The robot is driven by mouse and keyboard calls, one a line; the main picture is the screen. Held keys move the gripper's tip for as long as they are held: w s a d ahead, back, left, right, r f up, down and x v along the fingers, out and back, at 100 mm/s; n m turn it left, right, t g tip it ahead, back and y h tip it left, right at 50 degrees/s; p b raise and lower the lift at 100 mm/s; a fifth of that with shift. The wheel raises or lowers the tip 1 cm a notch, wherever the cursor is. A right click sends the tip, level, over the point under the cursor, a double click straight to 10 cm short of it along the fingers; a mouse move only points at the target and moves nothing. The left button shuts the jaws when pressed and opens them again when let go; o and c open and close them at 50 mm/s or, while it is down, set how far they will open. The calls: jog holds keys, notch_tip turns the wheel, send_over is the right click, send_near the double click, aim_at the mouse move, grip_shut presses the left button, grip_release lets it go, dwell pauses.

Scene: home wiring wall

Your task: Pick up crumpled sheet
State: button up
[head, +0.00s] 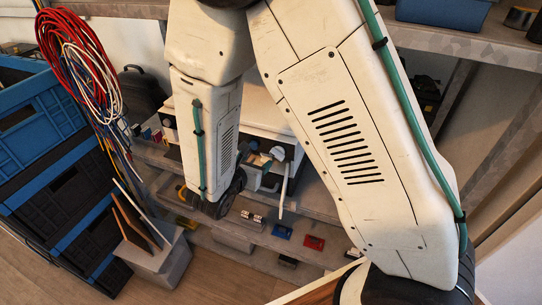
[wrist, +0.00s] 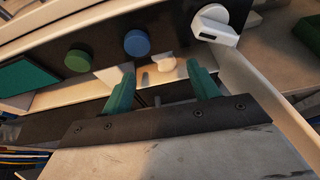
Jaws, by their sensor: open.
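A small, pale, lumpy piece that looks like the crumpled sheet (wrist: 166,63) lies on a light ledge in the wrist view, just beyond my fingertips and roughly between them. My gripper (wrist: 162,82) has its two green fingers spread apart, with nothing held between them. The fingers do not appear to touch the sheet. In the head view, my arm covers much of the scene, and I cannot clearly make out the sheet there.
In the wrist view, a green disc (wrist: 78,60), a blue disc (wrist: 137,42) and a white fitting (wrist: 215,27) sit on the dark panel behind the sheet. The head view shows blue crates (head: 45,150), hanging cables (head: 82,55) and a shelf with a red part (head: 314,242).

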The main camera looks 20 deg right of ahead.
aim_at(264, 158)
jog(key=shift+d+f, duration=0.3)
jog(key=shift+f, duration=0.15)
jog(key=shift+w+d+f, duration=0.15)
jog(key=shift+w+d, duration=0.05)
jog(key=shift+d, duration=0.05)
jog(key=x, duration=0.7)
jog(key=c, duration=1)
